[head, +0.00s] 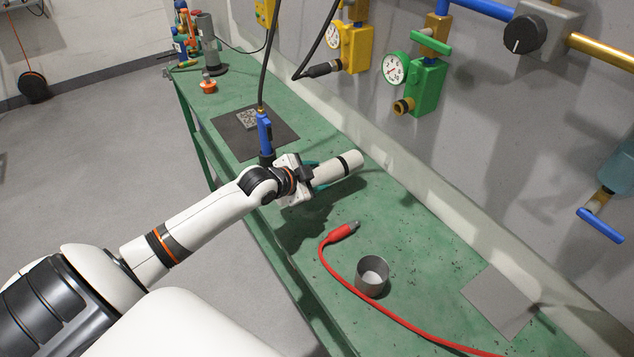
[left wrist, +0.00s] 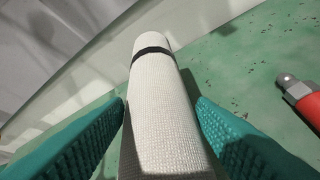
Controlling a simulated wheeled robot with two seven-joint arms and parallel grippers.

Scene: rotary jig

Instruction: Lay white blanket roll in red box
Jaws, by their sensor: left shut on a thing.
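The white blanket roll (head: 345,167) with a black band near its far end is held above the green bench. My left gripper (head: 317,176) is shut on the white roll, with teal fingers on both sides of it. In the left wrist view the roll (left wrist: 158,85) runs away from me between the two teal fingers. The near part of the roll is hidden by the gripper in the head view. No red box is in view. My right gripper is not in view.
On the green bench (head: 418,258) lie a red hose (head: 335,278) with a metal tip and an open grey metal cup (head: 371,276). A dark mat (head: 233,136) and a grey plate (head: 498,300) lie flat. Valves and gauges line the wall behind.

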